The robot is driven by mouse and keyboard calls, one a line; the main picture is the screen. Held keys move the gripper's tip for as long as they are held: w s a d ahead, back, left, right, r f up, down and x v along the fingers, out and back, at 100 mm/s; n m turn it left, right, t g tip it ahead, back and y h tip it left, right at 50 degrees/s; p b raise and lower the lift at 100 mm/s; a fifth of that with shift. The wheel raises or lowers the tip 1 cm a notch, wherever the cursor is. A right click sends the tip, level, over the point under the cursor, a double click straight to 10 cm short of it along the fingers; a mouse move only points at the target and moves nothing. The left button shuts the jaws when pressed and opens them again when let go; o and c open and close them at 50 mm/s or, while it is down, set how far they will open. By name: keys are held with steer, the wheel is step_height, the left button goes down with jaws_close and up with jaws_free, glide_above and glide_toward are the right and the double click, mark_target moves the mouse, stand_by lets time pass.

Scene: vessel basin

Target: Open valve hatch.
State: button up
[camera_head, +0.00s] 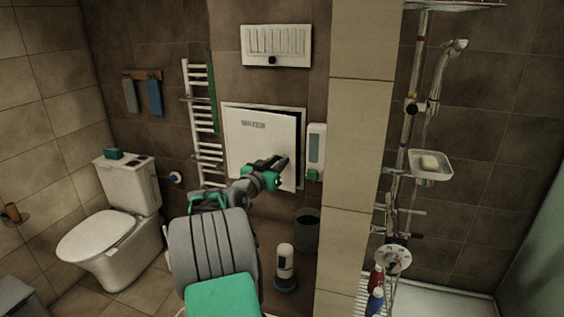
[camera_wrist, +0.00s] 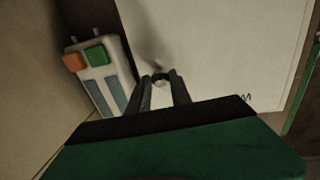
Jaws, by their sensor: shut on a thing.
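The valve hatch (camera_head: 250,140) is a white square door in a light frame on the tiled back wall. It stands slightly ajar, with a dark gap along its top and right edges. My gripper (camera_head: 282,162) is at the right part of the door. In the wrist view, my gripper (camera_wrist: 162,80) has its two fingers shut around a small knob (camera_wrist: 161,83) on the white door (camera_wrist: 215,50). Most of the knob is hidden by the fingers.
A white dispenser (camera_head: 316,150) hangs just right of the hatch. A towel rail (camera_head: 201,120) is to the left, and a white vent panel (camera_head: 276,45) is above. A bin (camera_head: 306,230) and a toilet brush holder (camera_head: 285,268) stand below. A tiled pillar (camera_head: 350,160) is at the right.

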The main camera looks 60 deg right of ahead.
jaws_close()
steer(key=shift+s+r, duration=0.1)
stand_by(0.8)
